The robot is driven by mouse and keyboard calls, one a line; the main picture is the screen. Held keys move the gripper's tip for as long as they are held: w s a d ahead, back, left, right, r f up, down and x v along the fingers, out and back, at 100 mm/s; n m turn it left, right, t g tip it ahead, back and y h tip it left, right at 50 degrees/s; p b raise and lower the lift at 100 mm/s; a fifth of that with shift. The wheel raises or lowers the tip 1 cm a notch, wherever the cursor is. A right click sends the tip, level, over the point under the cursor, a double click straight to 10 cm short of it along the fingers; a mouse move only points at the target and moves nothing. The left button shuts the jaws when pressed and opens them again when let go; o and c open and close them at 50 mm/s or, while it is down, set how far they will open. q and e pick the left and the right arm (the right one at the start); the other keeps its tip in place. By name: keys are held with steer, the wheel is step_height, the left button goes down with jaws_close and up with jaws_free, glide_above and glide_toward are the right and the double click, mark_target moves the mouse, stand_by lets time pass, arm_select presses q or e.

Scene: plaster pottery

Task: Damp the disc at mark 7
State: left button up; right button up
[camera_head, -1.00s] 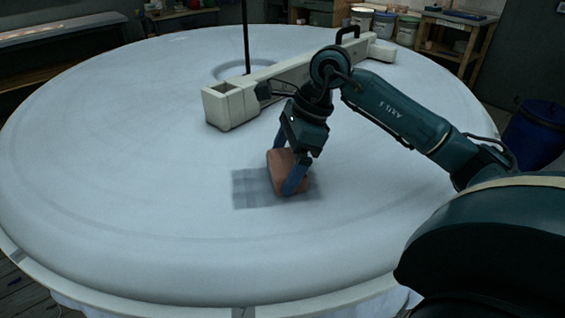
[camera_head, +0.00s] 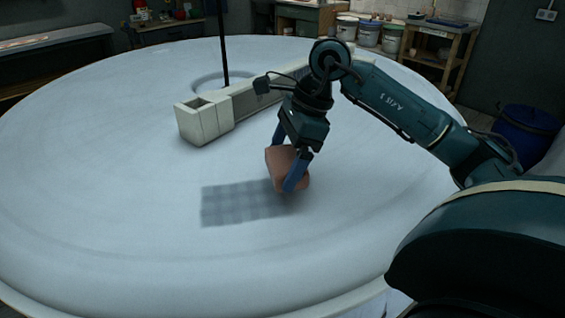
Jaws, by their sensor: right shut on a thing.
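A large round white plaster disc (camera_head: 110,170) fills most of the head view. My right gripper (camera_head: 288,168) is shut on a reddish-brown sponge-like block (camera_head: 283,165), with blue fingers on either side of it. The block is at the disc's surface; whether it touches or hovers slightly I cannot tell. A darker grey damp patch (camera_head: 238,205) lies on the disc just left of and below the block. No mark number is legible. My left gripper is not in view.
A long pale beam (camera_head: 205,118) lies across the disc behind my right gripper. A thin black pole (camera_head: 223,50) rises near the disc's centre. A blue barrel (camera_head: 525,135) stands on the floor at right. Buckets and benches line the back.

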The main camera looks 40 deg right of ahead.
step_height(320, 180, up, 2)
steer(key=shift+d+p, duration=0.1)
steer(key=shift+p, duration=0.4)
steer(key=shift+r+p, duration=0.5)
steer(key=shift+r, duration=0.5)
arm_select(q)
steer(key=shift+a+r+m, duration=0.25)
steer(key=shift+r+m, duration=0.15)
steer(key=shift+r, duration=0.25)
arm_select(e)
steer(key=shift+r, duration=0.2)
arm_select(q)
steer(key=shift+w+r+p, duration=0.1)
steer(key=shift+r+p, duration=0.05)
steer(key=shift+p, duration=0.15)
